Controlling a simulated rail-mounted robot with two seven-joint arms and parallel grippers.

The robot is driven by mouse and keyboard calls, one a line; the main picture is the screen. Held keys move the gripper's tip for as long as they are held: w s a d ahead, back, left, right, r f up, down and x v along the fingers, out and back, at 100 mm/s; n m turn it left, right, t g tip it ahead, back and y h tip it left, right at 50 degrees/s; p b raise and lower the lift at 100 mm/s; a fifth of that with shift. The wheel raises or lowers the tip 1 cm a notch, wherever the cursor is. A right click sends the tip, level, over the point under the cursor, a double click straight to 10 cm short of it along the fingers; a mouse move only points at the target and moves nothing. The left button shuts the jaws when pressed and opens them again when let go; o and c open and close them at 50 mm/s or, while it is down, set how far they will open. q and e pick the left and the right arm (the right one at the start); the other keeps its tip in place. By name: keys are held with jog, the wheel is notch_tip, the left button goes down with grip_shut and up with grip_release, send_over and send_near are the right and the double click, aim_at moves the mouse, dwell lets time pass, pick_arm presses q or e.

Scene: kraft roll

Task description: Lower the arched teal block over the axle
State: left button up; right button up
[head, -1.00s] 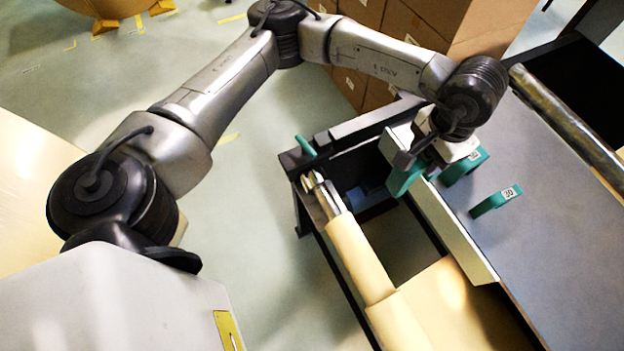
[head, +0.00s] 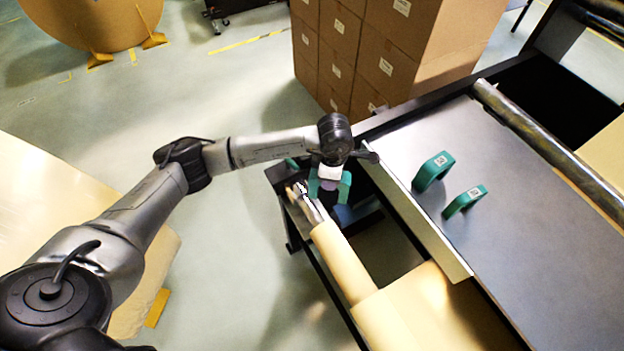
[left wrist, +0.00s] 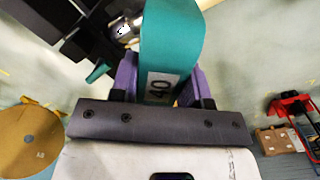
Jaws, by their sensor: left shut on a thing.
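My left gripper (head: 328,182) is shut on the arched teal block (head: 344,188). In the left wrist view the block (left wrist: 172,45) sits between the purple finger pads and shows a label reading 40. In the head view the block hangs with its legs downward, close to the metal axle end (head: 310,207) of the kraft roll. It appears above and slightly beyond the axle; whether they touch cannot be told. A shiny metal end (left wrist: 124,28) shows beside the block in the left wrist view. My right gripper is in neither view.
Two other teal arches, a larger one (head: 433,167) and a smaller one (head: 463,199), stand on the grey table (head: 520,220). The kraft roll (head: 343,262) runs toward the front. Stacked cartons (head: 400,50) stand behind the frame. A small teal piece (left wrist: 98,71) is near the block.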

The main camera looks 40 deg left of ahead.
pick_arm(q)
jog(key=a+f+n, duration=0.1)
jog(key=n, duration=0.1)
jog(key=s+a+f+n, duration=0.1)
jog(key=f+n, duration=0.1)
jog(key=s+a+f+n, duration=0.1)
jog(key=f+n, duration=0.1)
jog(key=shift+a+n+p, duration=0.35)
jog(key=shift+a+n, duration=0.05)
jog(key=shift+s+a+f+n, duration=0.1)
jog(key=shift+a+f+n, duration=0.25)
jog(key=shift+f+n, duration=0.25)
jog(key=b, duration=0.3)
send_near(312, 210)
jog(key=shift+f+b, duration=0.95)
jog(key=shift+b, duration=1)
jog(key=shift+f+b, duration=1.9)
jog(key=shift+f, duration=0.65)
jog(key=o, duration=1.1)
